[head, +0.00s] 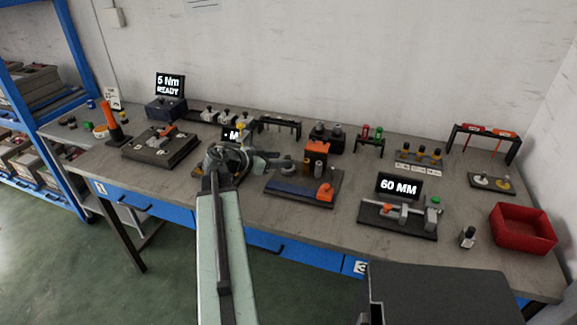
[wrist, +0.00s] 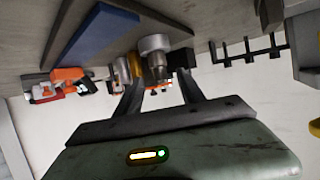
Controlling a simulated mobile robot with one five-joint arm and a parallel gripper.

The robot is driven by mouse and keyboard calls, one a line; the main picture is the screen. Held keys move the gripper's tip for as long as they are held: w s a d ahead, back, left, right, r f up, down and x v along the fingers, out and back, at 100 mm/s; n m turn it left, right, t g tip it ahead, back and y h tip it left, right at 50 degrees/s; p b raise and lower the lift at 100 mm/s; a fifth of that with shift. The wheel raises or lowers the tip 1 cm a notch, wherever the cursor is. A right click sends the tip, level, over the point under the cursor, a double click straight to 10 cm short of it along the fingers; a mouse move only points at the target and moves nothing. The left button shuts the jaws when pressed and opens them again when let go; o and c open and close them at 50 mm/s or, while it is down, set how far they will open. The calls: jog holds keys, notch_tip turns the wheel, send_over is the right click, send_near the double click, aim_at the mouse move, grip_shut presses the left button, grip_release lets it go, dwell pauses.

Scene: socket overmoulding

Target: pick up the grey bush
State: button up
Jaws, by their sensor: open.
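In the wrist view a grey, stepped round piece (wrist: 156,48), which looks like the grey bush, shows between and beyond the finger ends. My gripper (wrist: 155,85) is open, with a gap between its fingers, and nothing is clearly held. Whether a finger touches the piece cannot be told. Brass-coloured pieces (wrist: 134,66) stand close beside the grey one in the wrist view.
A black rack (head: 279,122) stands behind. The 60 MM gauge (head: 398,186) and red bin (head: 523,228) are to the right.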

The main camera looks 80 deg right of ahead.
jog(key=b+x, duration=0.1)
jog(key=x, duration=0.3)
jog(key=shift+s+d+f+b, duration=0.2)
jog(key=shift+d+b, duration=0.05)
jog(key=shift+b, duration=0.05)
grip_shut()
